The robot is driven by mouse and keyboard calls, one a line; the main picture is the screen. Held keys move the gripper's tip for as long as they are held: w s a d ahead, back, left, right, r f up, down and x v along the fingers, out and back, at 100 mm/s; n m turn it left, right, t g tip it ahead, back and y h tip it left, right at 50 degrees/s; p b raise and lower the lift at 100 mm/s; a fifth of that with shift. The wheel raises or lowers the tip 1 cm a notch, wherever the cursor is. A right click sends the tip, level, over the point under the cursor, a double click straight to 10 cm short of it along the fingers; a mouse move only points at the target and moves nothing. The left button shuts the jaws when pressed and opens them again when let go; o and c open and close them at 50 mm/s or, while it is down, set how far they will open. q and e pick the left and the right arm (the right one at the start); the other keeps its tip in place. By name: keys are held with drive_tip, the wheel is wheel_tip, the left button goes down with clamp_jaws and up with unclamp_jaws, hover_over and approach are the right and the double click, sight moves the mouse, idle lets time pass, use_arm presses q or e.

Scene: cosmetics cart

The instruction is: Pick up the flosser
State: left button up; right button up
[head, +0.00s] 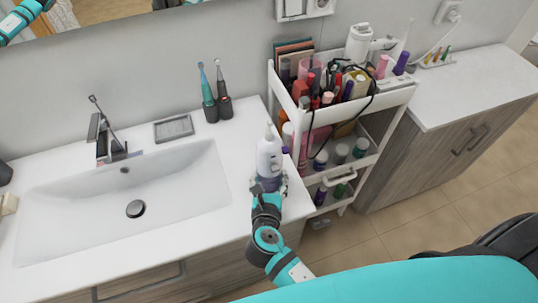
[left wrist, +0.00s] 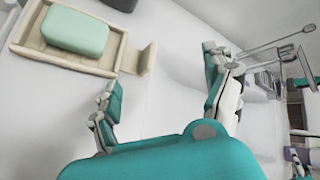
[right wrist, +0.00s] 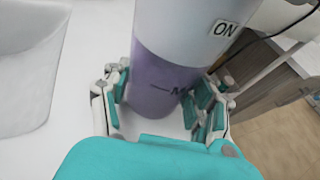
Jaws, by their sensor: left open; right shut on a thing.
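The flosser (head: 269,158) has a white upper body, a narrow tip and a purple lower part. It stands upright at the right end of the counter. My right gripper (head: 268,184) is shut around its lower part. In the right wrist view the flosser (right wrist: 165,70) sits between both fingers, with "ON" on its white part. Whether its base touches the counter is hard to tell. My left gripper (left wrist: 160,72) is open and empty above white surface, close to a soap dish (left wrist: 72,62); it is out of the direct head view.
A white cart (head: 345,110) packed with cosmetics and a black cord stands right of the flosser. Two electric toothbrushes (head: 209,95) and a grey tray (head: 174,128) are at the back of the counter. The sink (head: 90,205) is to the left. A green soap (left wrist: 77,30) lies in the dish.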

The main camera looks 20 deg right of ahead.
use_arm(q)
drive_tip(key=w+d+r+m+t+h, duration=0.25)
drive_tip(key=w+d+r+t, duration=0.2)
drive_tip(key=w+d, duration=0.45)
use_arm(e)
drive_tip(key=shift+d, duration=0.1)
drive_tip(key=shift+w, duration=0.1)
drive_tip(key=shift+d, duration=0.1)
use_arm(q)
drive_tip(key=m+g+h, duration=1.3)
drive_tip(key=m, duration=1)
approach(258, 150)
drive_tip(key=shift+g+y, duration=0.25)
drive_tip(key=shift+g, duration=0.1)
drive_tip(key=d, duration=0.7)
drive_tip(key=shift+w+d, duration=0.15)
drive_tip(key=shift+w, duration=0.15)
drive_tip(key=d, duration=0.4)
drive_tip(key=shift+w+d+r, duration=0.15)
drive_tip(key=shift+d, duration=0.7)
drive_tip(key=shift+a, duration=0.1)
drive_tip(key=shift+c, duration=0.8)
drive_tip(key=c, duration=1.2)
